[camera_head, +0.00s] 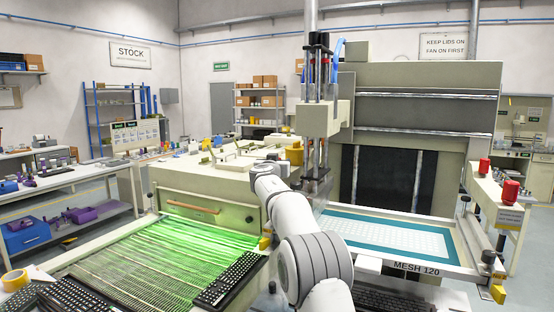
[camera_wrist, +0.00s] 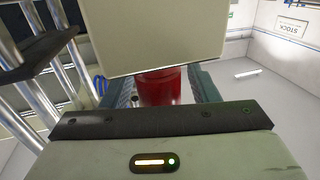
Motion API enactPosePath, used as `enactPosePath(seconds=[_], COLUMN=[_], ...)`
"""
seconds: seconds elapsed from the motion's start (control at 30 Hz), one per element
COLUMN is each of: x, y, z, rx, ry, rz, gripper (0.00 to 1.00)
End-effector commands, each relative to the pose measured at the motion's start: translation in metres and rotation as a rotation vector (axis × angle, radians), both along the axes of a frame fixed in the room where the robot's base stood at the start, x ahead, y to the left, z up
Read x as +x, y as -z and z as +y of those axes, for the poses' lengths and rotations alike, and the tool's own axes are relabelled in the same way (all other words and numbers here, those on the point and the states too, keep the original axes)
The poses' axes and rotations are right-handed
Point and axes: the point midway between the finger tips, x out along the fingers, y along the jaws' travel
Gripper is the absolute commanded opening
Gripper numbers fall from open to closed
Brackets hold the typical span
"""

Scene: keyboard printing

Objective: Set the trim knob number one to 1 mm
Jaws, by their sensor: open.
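In the wrist view a red cylinder (camera_wrist: 158,88), which looks like a knob, shows below the edge of a beige block (camera_wrist: 150,40). My gripper (camera_wrist: 165,84) is open, with its teal-grey fingers on either side of the red cylinder. I cannot tell whether they touch it. No number or scale reading can be read on it. In the head view my arm reaches up toward the beige print head (camera_head: 323,118) on its upright rods, and my gripper's fingers cannot be made out there. Two other red knobs (camera_head: 484,166) (camera_head: 509,190) stand on the right-hand ledge.
Bright metal rods (camera_wrist: 32,75) stand close at the left in the wrist view. A teal screen frame marked MESH 120 (camera_head: 345,251) lies right of my arm. A green-lit bed (camera_head: 150,252) with dark keyboards (camera_head: 228,280) lies left. A beige cabinet (camera_head: 205,190) stands behind it.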

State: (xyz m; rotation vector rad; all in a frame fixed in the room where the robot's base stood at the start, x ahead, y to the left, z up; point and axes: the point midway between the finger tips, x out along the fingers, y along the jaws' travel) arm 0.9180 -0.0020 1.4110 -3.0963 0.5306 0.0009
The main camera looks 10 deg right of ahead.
Motion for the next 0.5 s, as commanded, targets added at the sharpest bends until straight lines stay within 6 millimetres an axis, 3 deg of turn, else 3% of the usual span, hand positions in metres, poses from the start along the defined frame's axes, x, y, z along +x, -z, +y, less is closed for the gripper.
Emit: enactPosePath(seconds=[0.23,0.5], x=[0.0004,0.0004], y=[0.0005,0.0004], z=[-0.0003,-0.0001], rx=[0.000,0.000], ry=[0.000,0.000], rz=[0.000,0.000], gripper=[0.54,0.32])
